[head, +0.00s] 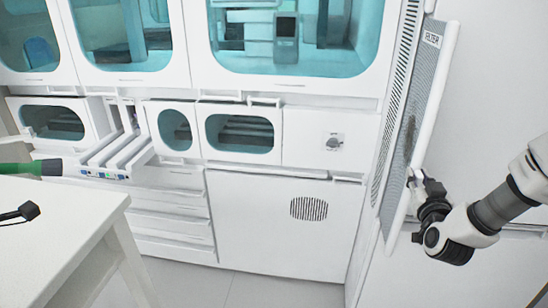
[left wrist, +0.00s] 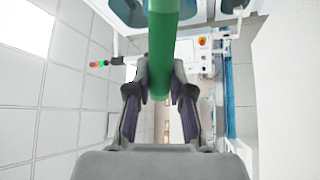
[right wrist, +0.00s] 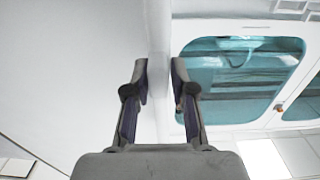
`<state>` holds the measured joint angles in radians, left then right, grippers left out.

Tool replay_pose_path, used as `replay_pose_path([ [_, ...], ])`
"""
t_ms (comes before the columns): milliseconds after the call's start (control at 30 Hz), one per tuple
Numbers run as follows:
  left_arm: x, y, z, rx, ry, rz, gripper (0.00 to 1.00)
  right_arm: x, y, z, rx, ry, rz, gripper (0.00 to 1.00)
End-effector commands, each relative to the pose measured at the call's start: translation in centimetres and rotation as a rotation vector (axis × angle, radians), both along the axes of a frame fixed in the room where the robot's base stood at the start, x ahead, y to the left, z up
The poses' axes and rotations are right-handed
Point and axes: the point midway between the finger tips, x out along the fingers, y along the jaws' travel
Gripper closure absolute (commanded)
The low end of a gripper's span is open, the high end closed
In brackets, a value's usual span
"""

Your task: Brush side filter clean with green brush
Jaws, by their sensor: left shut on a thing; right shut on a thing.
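The side filter (head: 424,100) is a tall white-framed grey mesh panel with a "FILTER" label, angled out from the cabinet's right side. A dark smudge of dirt (head: 410,137) marks its mesh. My right gripper (head: 420,190) is shut on the filter's outer edge; in the right wrist view its fingers (right wrist: 160,80) close around a thin white edge. The green brush (head: 18,168) enters the head view at the left edge, its dark end pointing right, well away from the filter. My left gripper (left wrist: 160,85) is shut on its green handle (left wrist: 162,45).
A white table (head: 75,200) stands at the lower left with a small black object (head: 27,211) over it. White slotted trays (head: 118,155) stick out from the cabinet (head: 270,215). The floor (head: 245,290) before the cabinet is clear.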

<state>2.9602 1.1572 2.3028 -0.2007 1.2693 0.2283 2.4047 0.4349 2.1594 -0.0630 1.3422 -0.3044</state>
Motion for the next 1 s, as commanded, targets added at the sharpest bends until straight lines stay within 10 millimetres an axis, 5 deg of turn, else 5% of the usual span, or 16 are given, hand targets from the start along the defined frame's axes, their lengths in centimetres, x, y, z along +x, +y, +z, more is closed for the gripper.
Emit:
replay_pose_path([
  [233,0.0,0.0,0.0,0.0,0.0,0.0,1.0,0.0,-0.1,0.4,-0.002,-0.01,-0.003,1.0],
  [267,0.0,0.0,0.0,0.0,0.0,0.0,1.0,0.0,-0.1,0.3,-0.002,-0.009,-0.003,0.72],
  [300,0.0,0.0,0.0,0.0,0.0,0.0,1.0,0.0,-0.1,0.3,-0.002,-0.008,-0.002,0.58],
  [333,0.0,0.0,0.0,0.0,0.0,0.0,1.0,0.0,-0.1,0.3,-0.002,-0.008,-0.002,0.56],
  [667,0.0,0.0,0.0,0.0,0.0,0.0,1.0,-0.3,0.0,0.4,-0.002,-0.011,-0.002,0.56],
  [1000,0.0,0.0,0.0,0.0,0.0,0.0,1.0,-6.3,1.3,0.3,0.001,-0.009,-0.002,0.56],
])
